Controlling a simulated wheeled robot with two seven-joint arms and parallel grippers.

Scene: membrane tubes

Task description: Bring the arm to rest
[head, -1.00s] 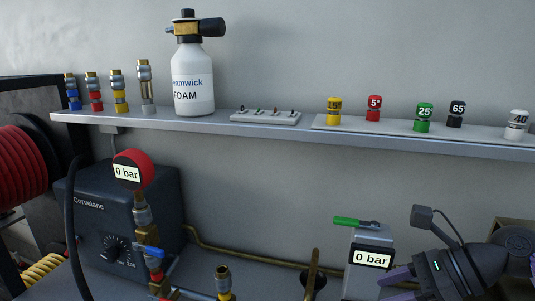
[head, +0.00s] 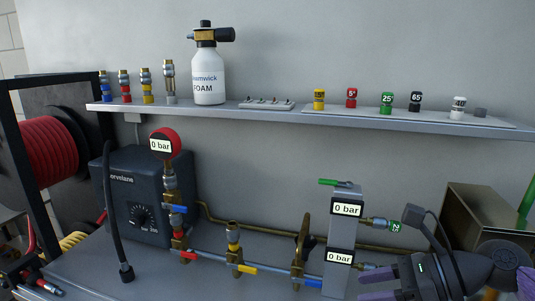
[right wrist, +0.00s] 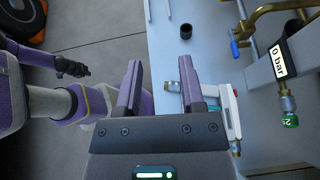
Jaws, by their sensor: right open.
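A shelf (head: 200,110) holds couplings, a foam bottle (head: 209,75) and coloured nozzles. Below are a pump box (head: 150,195), a red gauge (head: 163,144), brass pipework with valves, and a black hose (head: 118,220). A brown box (head: 480,210) stands right. A red hose reel (head: 48,145) is left.

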